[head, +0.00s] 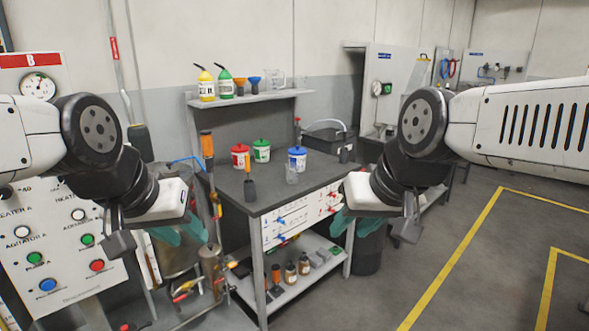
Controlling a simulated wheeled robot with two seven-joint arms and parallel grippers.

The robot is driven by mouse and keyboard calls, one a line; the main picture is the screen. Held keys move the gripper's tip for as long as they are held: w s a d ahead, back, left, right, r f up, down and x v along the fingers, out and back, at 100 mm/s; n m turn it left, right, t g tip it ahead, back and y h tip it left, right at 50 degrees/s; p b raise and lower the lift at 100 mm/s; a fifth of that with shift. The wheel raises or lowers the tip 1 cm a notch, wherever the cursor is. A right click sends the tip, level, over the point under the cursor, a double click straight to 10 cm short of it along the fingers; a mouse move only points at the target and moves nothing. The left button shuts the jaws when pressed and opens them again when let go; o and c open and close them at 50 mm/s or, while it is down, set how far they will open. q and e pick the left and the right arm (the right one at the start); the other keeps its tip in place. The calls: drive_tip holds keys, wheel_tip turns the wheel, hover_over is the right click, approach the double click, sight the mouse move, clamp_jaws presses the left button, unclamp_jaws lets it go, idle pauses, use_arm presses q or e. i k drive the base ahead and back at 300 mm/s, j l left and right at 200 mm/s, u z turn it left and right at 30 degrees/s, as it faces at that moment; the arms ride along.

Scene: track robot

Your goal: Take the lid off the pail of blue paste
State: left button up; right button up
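The pail with the blue label and blue lid (297,159) stands upright on the grey workbench top (274,188), near its right side. Its lid, with a small knob on top, sits on the pail. My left gripper (181,234) hangs in front of the bench's left side, well apart from the pail. My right gripper (354,225) is in front of the bench's right corner, lower in the picture than the pail and to its right. Both grippers have teal fingers that look spread apart with nothing between them.
A red pail (240,158) and a green pail (262,151) stand left of the blue one. A shelf (250,98) with bottles and funnels hangs above.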

sight(297, 151)
drive_tip(key=i+l+u, duration=0.2)
drive_tip(key=u, duration=0.25)
drive_tip(key=i+l+u, duration=0.3)
drive_tip(key=u, duration=0.15)
drive_tip(key=i+l, duration=0.15)
drive_tip(key=l, duration=0.2)
drive_tip(key=i+l, duration=0.2)
drive_tip(key=i+l+u, duration=0.1)
drive_tip(key=l, duration=0.35)
drive_tip(key=i+l, duration=0.2)
drive_tip(key=l, duration=0.15)
drive_tip(key=i+l+u, duration=0.1)
drive_tip(key=l, duration=0.25)
drive_tip(key=i+l, duration=0.2)
drive_tip(key=l, duration=0.15)
drive_tip(key=i+l, duration=0.15)
drive_tip(key=l, duration=0.2)
drive_tip(key=i+l+u, duration=0.1)
drive_tip(key=l, duration=0.25)
